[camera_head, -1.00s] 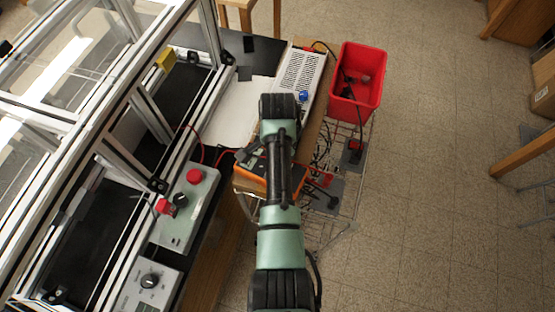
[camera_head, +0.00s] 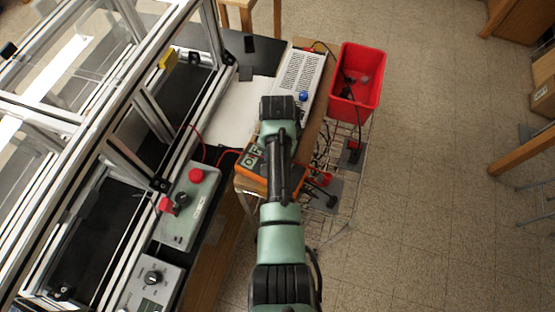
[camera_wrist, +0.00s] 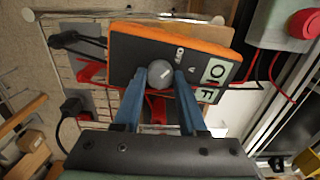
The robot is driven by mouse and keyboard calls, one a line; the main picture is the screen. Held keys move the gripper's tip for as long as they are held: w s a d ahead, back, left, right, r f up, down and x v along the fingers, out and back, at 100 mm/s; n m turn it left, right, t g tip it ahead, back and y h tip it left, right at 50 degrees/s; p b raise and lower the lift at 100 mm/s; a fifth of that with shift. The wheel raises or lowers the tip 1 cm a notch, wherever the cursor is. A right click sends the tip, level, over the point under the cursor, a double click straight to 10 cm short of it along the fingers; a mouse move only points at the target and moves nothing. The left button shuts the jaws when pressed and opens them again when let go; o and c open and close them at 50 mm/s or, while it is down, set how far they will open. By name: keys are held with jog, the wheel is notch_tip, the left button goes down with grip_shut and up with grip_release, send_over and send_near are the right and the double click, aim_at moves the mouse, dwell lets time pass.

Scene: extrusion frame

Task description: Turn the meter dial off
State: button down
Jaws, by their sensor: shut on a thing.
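The meter (camera_wrist: 205,50) has a dark face and an orange edge. In the wrist view its round grey dial (camera_wrist: 160,75), with a white mark on it, sits between the blue fingers of my gripper (camera_wrist: 160,80). The fingers touch the dial from both sides and are shut on it. Pale panels with large dark characters (camera_wrist: 215,72) show on the meter's face right of the dial; I cannot read all of them. In the head view the meter (camera_head: 253,183) is partly hidden under my arm, and the dial and fingertips are hidden.
A green control box with a red button (camera_head: 196,176) and a grey box with a knob (camera_head: 152,278) stand left. A white vented unit (camera_head: 303,75) and a red bin (camera_head: 358,85) are behind. A wire rack and cables lie right of the meter. Floor to the right is open.

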dwell(0.3)
jog(key=shift+c, duration=2.3)
grip_release()
jog(key=shift+r, duration=0.1)
notch_tip(320, 180, up, 13)
jog(key=shift+b, duration=0.45)
